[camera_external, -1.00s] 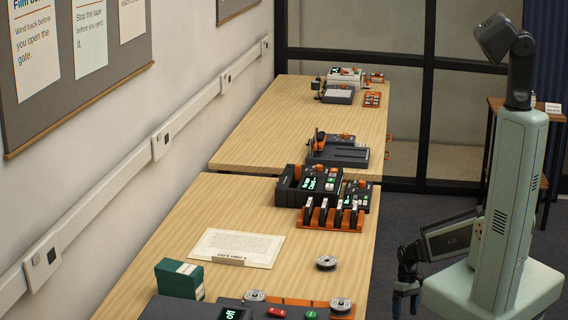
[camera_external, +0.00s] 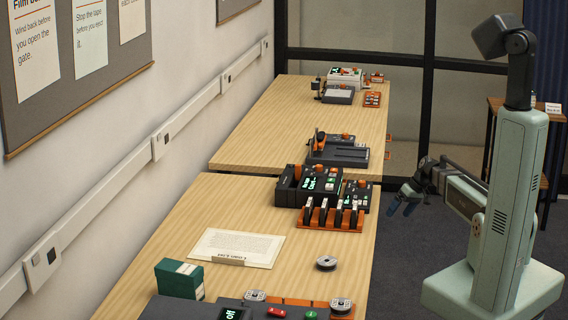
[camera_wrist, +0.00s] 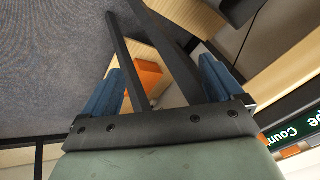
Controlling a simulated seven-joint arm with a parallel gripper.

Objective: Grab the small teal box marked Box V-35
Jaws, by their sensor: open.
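A small dark green-teal box (camera_external: 179,279) with cream label patches stands on the near left part of the near table, beside a dark device. Its marking is too small to read, so I cannot confirm it is Box V-35. My gripper (camera_external: 405,197) is in the air to the right of the table, far from this box. In the wrist view my gripper (camera_wrist: 161,86) has its two blue fingers wide apart with nothing held between them. The box does not show in the wrist view.
A paper sheet (camera_external: 237,248) and a reel (camera_external: 326,263) lie on the near table (camera_external: 160,232). An orange rack (camera_external: 331,220) and dark devices stand behind them. A side stand with a small sign (camera_external: 553,108) is at the right. Floor is open between my base and the tables.

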